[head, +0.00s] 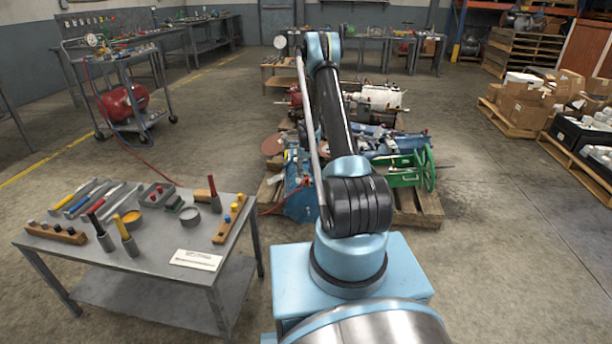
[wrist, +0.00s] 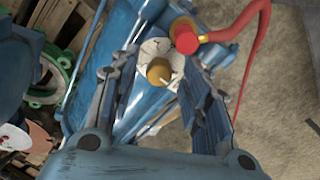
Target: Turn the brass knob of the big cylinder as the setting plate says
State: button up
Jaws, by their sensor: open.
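The big blue cylinder (wrist: 150,28) lies under my gripper in the wrist view; its blue end (head: 299,190) shows on the pallet in the head view, partly behind my arm. A thin pale pointer shows beside the knob. My gripper (wrist: 160,66) is open, one finger to the left and one to the right of the knob. I cannot tell whether either finger touches it. A white plate (head: 196,260) with unreadable small print lies on the grey table.
A red hose fitting (wrist: 185,39) and red hose (wrist: 246,34) stand close to the right finger. A green wheeled part (head: 408,171) and other machine parts crowd the pallet. The grey table (head: 150,276) holds several tools. Concrete floor is clear on the right.

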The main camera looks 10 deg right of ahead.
jog(key=shift+f, duration=0.4)
grip_shut()
jog(key=shift+m, duration=0.5)
jog(key=m, duration=0.4)
jog(key=shift+a+m, duration=0.15)
jog(key=shift+m, duration=0.15)
jog(key=m, duration=0.4)
jog(key=shift+m+h, duration=0.3)
jog(key=shift+m, duration=0.1)
